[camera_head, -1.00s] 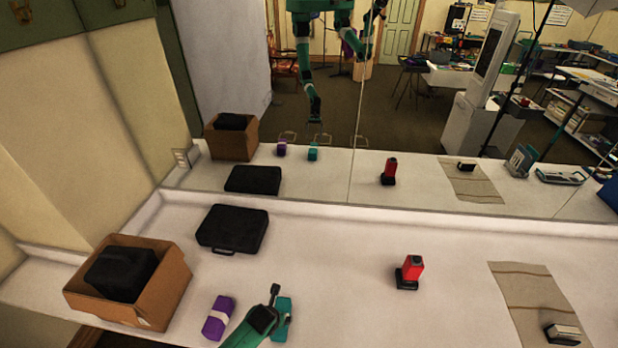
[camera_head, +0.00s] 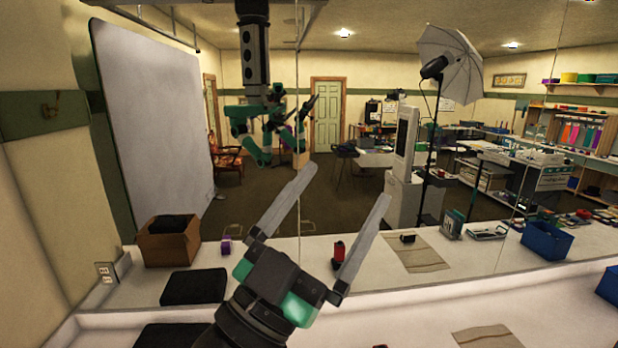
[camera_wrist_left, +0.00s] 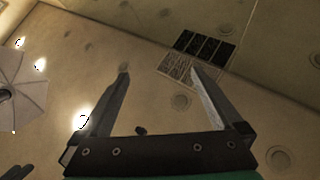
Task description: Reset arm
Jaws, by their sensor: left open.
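My left gripper (camera_head: 347,182) is raised in front of the head camera, above the counter (camera_head: 400,325). Its two long grey fingers are spread wide and point up, with nothing between them. In the left wrist view the open jaws (camera_wrist_left: 159,70) are empty too, and the ceiling shows behind them. My right gripper does not show directly. A small reflection of my own arms shows in the mirror behind the counter.
A black case (camera_head: 172,336) lies on the counter at the lower left. A beige striped cloth (camera_head: 488,337) lies at the lower right. A blue bin (camera_head: 608,285) is at the right edge. The mirror (camera_head: 330,220) stands behind the counter and reflects the room.

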